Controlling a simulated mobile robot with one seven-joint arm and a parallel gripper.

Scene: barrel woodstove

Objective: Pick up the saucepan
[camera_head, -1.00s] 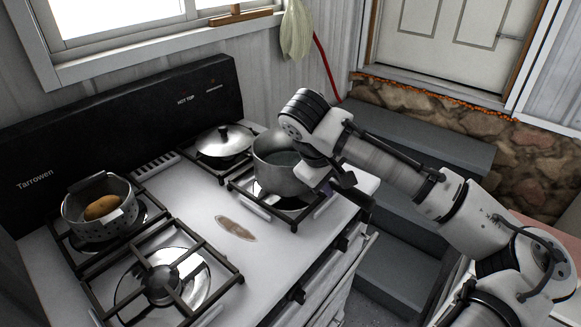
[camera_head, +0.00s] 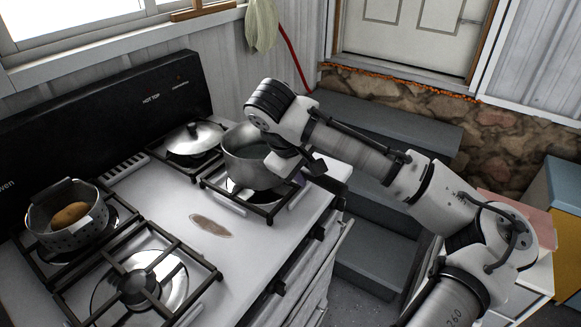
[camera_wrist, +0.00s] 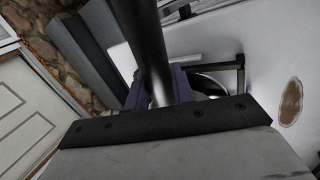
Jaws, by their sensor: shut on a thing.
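My gripper (camera_wrist: 158,90) is shut on the saucepan's handle (camera_wrist: 148,40), a dark cylinder between the two fingers in the wrist view. In the head view, my wrist hides the handle and the pan's right side.
A lidded pan (camera_head: 192,141) stands close left of the saucepan. A perforated pot (camera_head: 68,229) holding a potato (camera_head: 70,214) sits on the left burner. The front burner (camera_head: 138,287) is empty. Grey steps (camera_head: 385,225) lie right of the stove.

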